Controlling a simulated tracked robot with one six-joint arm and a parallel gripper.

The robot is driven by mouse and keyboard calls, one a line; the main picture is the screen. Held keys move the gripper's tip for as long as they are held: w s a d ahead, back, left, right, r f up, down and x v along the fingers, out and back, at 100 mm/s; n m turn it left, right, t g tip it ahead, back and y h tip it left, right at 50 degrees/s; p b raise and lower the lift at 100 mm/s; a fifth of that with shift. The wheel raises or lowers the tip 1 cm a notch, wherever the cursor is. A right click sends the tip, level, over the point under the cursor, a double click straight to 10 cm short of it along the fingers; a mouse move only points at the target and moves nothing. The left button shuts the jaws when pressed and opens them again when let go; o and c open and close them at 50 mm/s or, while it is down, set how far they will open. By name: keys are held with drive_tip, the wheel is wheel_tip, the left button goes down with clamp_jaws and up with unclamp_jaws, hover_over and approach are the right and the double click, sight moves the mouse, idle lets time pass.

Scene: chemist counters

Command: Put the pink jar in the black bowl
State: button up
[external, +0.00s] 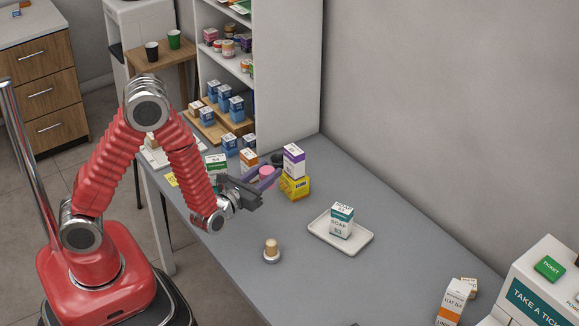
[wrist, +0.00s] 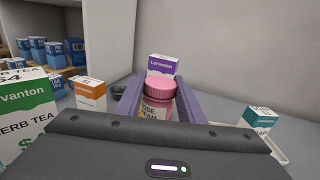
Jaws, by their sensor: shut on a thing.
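The pink jar (wrist: 157,90) with its ridged pink lid is between the two purple fingers of my gripper (wrist: 160,84), which is shut on it. In the external view the jar (external: 266,171) shows at the end of my gripper (external: 267,177), over the far part of the grey counter. The black bowl (external: 277,158) is partly hidden just behind the jar. In the wrist view a small dark part of the bowl (wrist: 117,91) shows left of the left finger. The jar's height above the counter is hard to judge.
An orange-and-white box (external: 249,160) and a green-labelled tea box (external: 216,165) stand to the left. A white tray (external: 357,244) holds a soap box. The front middle counter is mostly clear.

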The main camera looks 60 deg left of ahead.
drive_tip(key=shift+w+d+f+n+y, duration=0.15)
drive_tip(key=shift+w+d+n+y, duration=0.2)
drive_tip(key=shift+w+n+y, duration=0.5)
drive_tip(key=shift+w+a+f+n+g+y, duration=0.15)
drive_tip(key=shift+n+g+y, duration=0.2)
drive_tip(key=shift+y, duration=0.2)
drive_tip(key=shift+w+a+r+n+g+y, duration=0.1)
drive_tip(key=shift+n+g+y, duration=0.1)
drive_tip(key=shift+g+y, duration=0.25)
drive_tip(key=shift+a+n+g+y, duration=0.6)
drive_tip(key=shift+a+y, duration=0.05)
drive_tip(key=shift+y, duration=0.3)
drive_tip(key=shift+s+a+y, duration=0.15)
drive_tip(key=shift+a+y, duration=0.15)
drive_tip(key=shift+a, duration=0.05)
drive_tip(key=shift+f, duration=2.9)
drive_tip(key=shift+f, duration=2.1)
